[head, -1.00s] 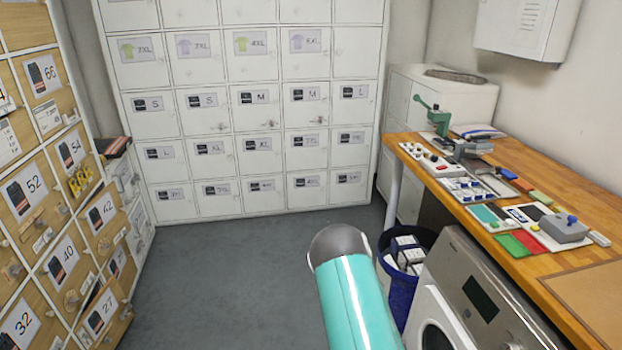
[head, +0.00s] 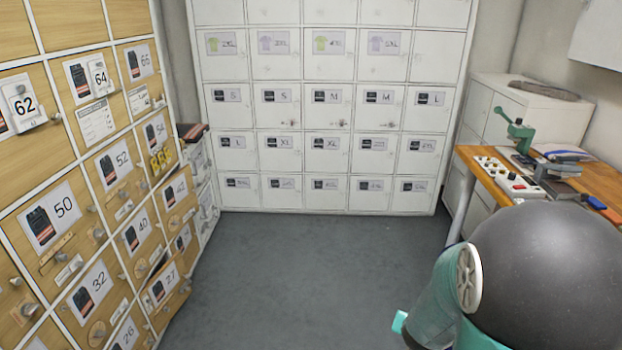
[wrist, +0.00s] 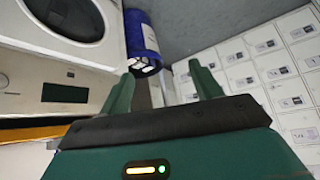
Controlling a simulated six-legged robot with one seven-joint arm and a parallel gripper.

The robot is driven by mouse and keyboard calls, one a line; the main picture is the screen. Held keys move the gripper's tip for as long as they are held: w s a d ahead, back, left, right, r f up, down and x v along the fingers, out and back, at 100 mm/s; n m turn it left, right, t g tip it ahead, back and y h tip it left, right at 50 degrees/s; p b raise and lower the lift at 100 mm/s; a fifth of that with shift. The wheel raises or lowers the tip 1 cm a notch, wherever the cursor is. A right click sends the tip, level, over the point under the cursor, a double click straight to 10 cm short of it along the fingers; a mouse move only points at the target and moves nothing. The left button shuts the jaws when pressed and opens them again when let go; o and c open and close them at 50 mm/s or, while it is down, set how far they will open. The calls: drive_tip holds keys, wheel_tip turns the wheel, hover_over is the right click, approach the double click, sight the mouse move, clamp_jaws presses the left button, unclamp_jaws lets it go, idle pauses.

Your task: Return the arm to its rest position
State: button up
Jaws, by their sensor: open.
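My gripper (wrist: 160,92) shows in the wrist view with its two green fingers spread apart and nothing between them. Beyond the fingers lie the grey floor and a blue bin (wrist: 142,35) with white boxes in it. In the head view my arm, teal with a dark rounded joint, fills the lower right corner. The gripper itself is not visible in the head view.
White lockers (head: 330,150) stand along the back wall, and wooden numbered lockers (head: 60,220) line the left. A wooden workbench (head: 480,165) with devices is at the right, partly hidden. A white washing machine (wrist: 25,60) is near the gripper. The floor (head: 300,270) is clear.

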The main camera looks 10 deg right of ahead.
drive_tip(key=s+a+r+n+y, duration=0.2)
drive_tip(key=a+r+n+y, duration=0.2)
drive_tip(key=a+r, duration=0.85)
drive_tip(key=s+a+r+n+g, duration=0.1)
drive_tip(key=s+a+r+n, duration=0.1)
drive_tip(key=s+r, duration=0.9)
drive_tip(key=shift+s+a+r+n, duration=0.2)
drive_tip(key=shift+s+a+n, duration=0.2)
drive_tip(key=shift+s, duration=0.3)
drive_tip(key=c, duration=0.6)
drive_tip(key=shift+d, duration=0.15)
drive_tip(key=shift+d, duration=0.15)
